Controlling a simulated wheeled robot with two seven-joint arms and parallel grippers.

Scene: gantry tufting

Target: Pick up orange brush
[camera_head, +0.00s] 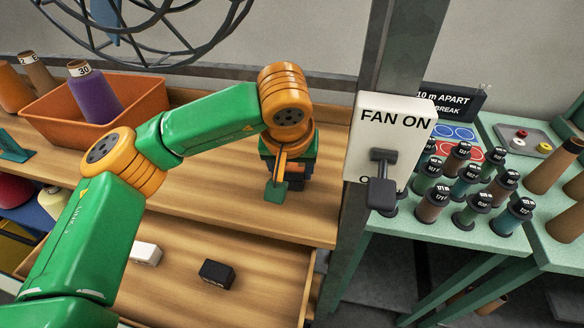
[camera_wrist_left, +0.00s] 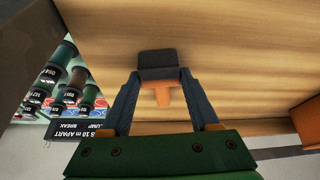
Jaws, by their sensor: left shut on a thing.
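The orange brush shows in the left wrist view, with an orange handle (camera_wrist_left: 163,97) and a dark grey block (camera_wrist_left: 158,66) at its end. My left gripper (camera_wrist_left: 161,76) is shut on it, with one dark finger on each side of the block. In the head view my left gripper (camera_head: 282,178) points down over the wooden shelf, left of the grey post. The brush is mostly hidden there by the gripper, and I cannot tell whether it touches the shelf. My right gripper is in neither view.
An orange bin (camera_head: 145,98) with a purple cone stands at the back left. A FAN ON switch box (camera_head: 391,140) with a lever is on the post at the right. A black block (camera_head: 216,273) and a white block (camera_head: 146,253) lie on the lower shelf. Several spools stand on the green table.

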